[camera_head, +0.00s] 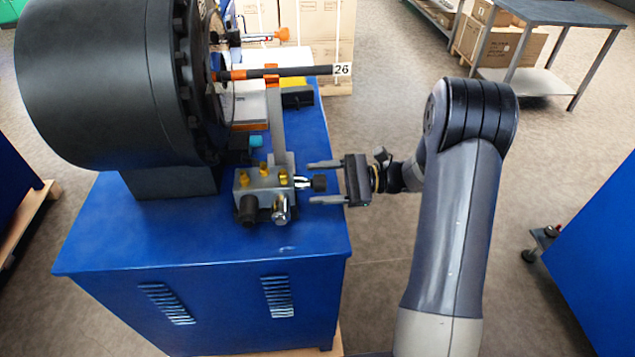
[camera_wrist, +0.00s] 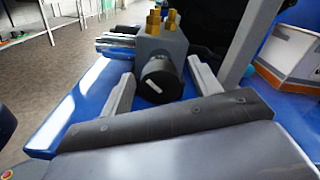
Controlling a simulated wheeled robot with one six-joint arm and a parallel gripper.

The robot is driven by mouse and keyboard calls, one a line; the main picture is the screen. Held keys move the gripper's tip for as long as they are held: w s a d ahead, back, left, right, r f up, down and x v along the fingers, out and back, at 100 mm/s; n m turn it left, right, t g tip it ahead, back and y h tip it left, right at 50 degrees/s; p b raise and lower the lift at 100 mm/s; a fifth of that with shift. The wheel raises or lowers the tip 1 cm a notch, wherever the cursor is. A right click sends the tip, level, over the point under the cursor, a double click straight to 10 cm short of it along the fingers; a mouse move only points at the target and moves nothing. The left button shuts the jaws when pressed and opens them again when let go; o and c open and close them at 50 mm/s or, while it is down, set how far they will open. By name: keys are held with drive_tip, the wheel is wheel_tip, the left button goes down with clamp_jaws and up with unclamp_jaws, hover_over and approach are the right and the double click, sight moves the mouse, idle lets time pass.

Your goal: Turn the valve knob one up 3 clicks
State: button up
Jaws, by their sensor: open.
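A grey valve block (camera_head: 262,187) with several brass fittings on top sits on the blue cabinet. A black knob (camera_head: 319,183) sticks out of its right side on a silver stem, facing my gripper (camera_head: 322,183). My gripper is open, with one finger on each side of this knob and visible gaps. In the wrist view the black knob (camera_wrist: 160,80) shows a small white mark on its face, between the two fingers (camera_wrist: 159,72). A black knob (camera_head: 248,210) and a silver one (camera_head: 280,211) are on the block's front side. No label tells which knob is number one.
A large dark cylindrical machine head (camera_head: 105,85) stands left of the block on the blue cabinet (camera_head: 205,245). A black bar with a "26" tag (camera_head: 342,70) juts right above the block. Floor right of the cabinet is clear around my arm.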

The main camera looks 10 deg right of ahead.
drive_tip(key=d+b, duration=0.1)
drive_tip(key=d, duration=0.9)
drive_tip(key=shift+a, duration=0.1)
drive_tip(key=a+p, duration=0.1)
drive_tip(key=a, duration=0.9)
drive_tip(key=shift+a, duration=0.25)
drive_tip(key=shift+a+r+p, duration=0.1)
drive_tip(key=shift+a+p, duration=0.05)
drive_tip(key=shift+p, duration=0.35)
drive_tip(key=shift+m, duration=0.4)
drive_tip(key=shift+f, duration=0.2)
